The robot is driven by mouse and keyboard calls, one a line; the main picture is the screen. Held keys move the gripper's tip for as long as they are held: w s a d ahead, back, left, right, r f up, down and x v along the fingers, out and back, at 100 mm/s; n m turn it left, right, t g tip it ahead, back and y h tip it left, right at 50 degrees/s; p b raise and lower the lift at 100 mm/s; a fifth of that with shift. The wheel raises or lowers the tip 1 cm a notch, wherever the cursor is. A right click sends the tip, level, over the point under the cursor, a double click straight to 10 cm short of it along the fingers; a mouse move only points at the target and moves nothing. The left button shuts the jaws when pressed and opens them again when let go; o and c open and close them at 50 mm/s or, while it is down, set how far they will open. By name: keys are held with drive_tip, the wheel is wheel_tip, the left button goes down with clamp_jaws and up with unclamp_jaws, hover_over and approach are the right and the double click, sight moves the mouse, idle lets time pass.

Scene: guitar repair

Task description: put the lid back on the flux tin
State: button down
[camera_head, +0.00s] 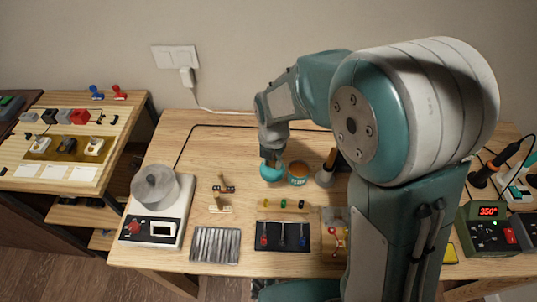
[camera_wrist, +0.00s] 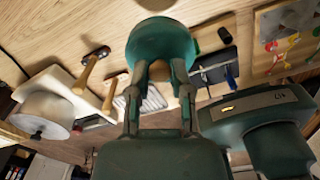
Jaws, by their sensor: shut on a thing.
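The flux tin (camera_head: 297,180) stands open on the wooden bench in the head view, with orange-brown flux showing inside and a blue labelled side. The teal round lid (camera_head: 272,174) is just left of it, apart from its mouth. My gripper (camera_head: 269,158) is shut on the lid from above. In the wrist view the lid (camera_wrist: 160,40) fills the top middle, with its light brown knob (camera_wrist: 159,71) between the fingertips of my gripper (camera_wrist: 158,76). The tin does not show in the wrist view. I cannot tell whether the lid touches the bench.
A brush in a holder (camera_head: 325,176) stands close right of the tin. A small tool with a wooden handle (camera_head: 219,205), a black tool mat (camera_head: 283,237) and a ribbed grey pad (camera_head: 214,245) lie nearer. A white device with a grey pot (camera_head: 155,186) stands left.

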drive_tip(key=w+d, duration=0.5)
drive_tip(key=d, duration=0.3)
drive_tip(key=shift+s+a+f, duration=0.1)
drive_tip(key=shift+f, duration=1.35)
drive_tip(key=shift+s+f, duration=0.1)
drive_tip(key=shift+f, duration=1.3)
drive_tip(key=shift+f, duration=0.1)
drive_tip(key=shift+c, duration=2.3)
unclamp_jaws()
drive_tip(key=o, duration=0.5)
drive_tip(key=shift+c, duration=0.2)
